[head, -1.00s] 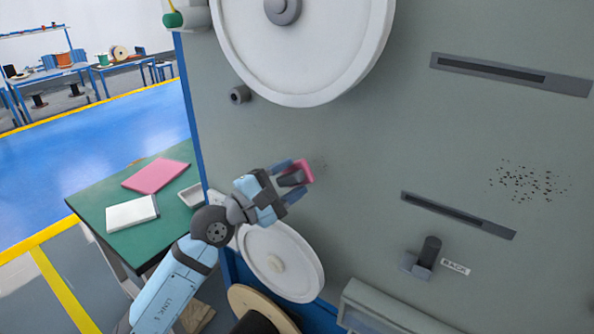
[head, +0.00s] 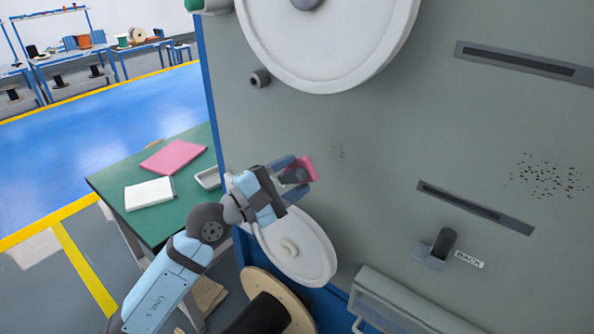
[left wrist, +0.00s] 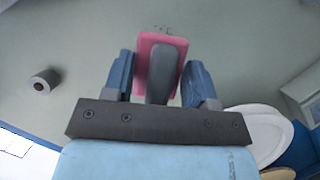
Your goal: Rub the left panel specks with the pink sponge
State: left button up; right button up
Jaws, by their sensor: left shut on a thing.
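My left gripper (head: 291,178) is shut on the pink sponge (head: 310,168) by its dark grey handle. The sponge is close to the grey-green panel, and I cannot tell whether it touches. A small faint patch of specks, the left one (head: 338,152), lies just right of and above the sponge. In the left wrist view the sponge (left wrist: 146,47) sits between the blue fingers, and the specks (left wrist: 162,29) show just past its far edge. A larger, darker patch of specks (head: 550,176) lies far right on the panel. My right gripper is not in view.
A large white wheel (head: 335,65) is above, and a smaller white disc (head: 302,248) is below the gripper. A black knob (head: 260,78) sticks out at upper left. Slots and a peg (head: 443,243) lie to the right. A green table (head: 194,205) stands at left.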

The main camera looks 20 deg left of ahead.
aim_at(351, 154)
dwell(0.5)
pick_arm(q)
jog(key=shift+w+d+b, duration=0.15)
jog(key=shift+w+d, duration=0.3)
jog(key=shift+w, duration=0.65)
jog(key=shift+w+d+b, duration=0.1)
jog(key=shift+w+d, duration=0.35)
jog(key=shift+w, duration=0.6)
jog(key=shift+w+d+b, duration=0.15)
jog(key=shift+w+d, duration=0.3)
jog(key=shift+w, duration=0.65)
jog(key=shift+w+d, duration=0.2)
jog(key=shift+w, duration=0.3)
jog(key=shift+w+d, duration=0.2)
jog(key=shift+w, duration=0.25)
jog(key=shift+d, duration=0.1)
jog(key=shift+s+d+r+p, duration=0.1)
jog(key=shift+s+d+p, duration=0.25)
jog(key=shift+d+p, duration=0.25)
jog(key=shift+s+d+r+p, duration=0.1)
jog(key=shift+s+d+p, duration=0.25)
jog(key=shift+d, duration=0.3)
jog(key=shift+s+d+f, duration=0.15)
jog(key=shift+d, duration=0.3)
